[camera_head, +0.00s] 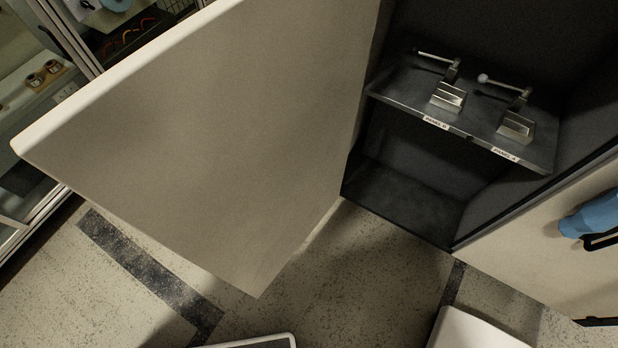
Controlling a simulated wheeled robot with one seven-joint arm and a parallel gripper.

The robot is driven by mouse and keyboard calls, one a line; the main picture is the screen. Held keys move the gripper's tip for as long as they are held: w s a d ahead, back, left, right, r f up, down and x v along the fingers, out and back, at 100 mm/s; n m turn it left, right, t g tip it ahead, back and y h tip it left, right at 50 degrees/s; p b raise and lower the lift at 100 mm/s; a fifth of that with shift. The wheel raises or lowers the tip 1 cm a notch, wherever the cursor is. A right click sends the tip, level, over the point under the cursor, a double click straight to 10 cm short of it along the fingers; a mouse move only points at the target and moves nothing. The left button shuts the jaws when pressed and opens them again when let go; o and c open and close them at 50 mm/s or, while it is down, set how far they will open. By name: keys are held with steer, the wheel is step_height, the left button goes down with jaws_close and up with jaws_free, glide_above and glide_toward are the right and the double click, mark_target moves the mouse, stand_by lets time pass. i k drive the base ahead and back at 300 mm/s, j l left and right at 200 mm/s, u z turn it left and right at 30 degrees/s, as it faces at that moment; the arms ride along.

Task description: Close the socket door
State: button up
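The socket door, a large cream panel (200,140), stands wide open in the head view. It swings out to the left from the dark cabinet (405,205), with its free edge at the far left. Inside the cabinet, a dark shelf (400,92) carries two metal sockets, a left one (448,97) and a right one (516,127), each with a lever behind it. Small white labels (436,124) mark the shelf's front edge. My gripper is not in this view, so its place relative to the door cannot be seen.
A glass-fronted cabinet (40,80) with metal frames stands at the left, close to the door's free edge. A cream panel (560,240) with a blue object (595,214) is at the right. The speckled floor (340,270) below the door is mostly clear.

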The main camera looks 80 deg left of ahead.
mark_target(224, 140)
steer(key=k+u, duration=0.1)
steer(key=u, duration=0.7)
steer(key=k+j+u, duration=0.1)
steer(key=u, duration=0.3)
steer(key=k+j+u, duration=0.1)
steer(key=u, duration=0.25)
steer(key=k+j+u, duration=0.15)
steer(key=j+u, duration=0.15)
steer(key=j, duration=0.3)
steer(key=j+u, duration=0.25)
steer(key=j, duration=0.3)
steer(key=k, duration=0.05)
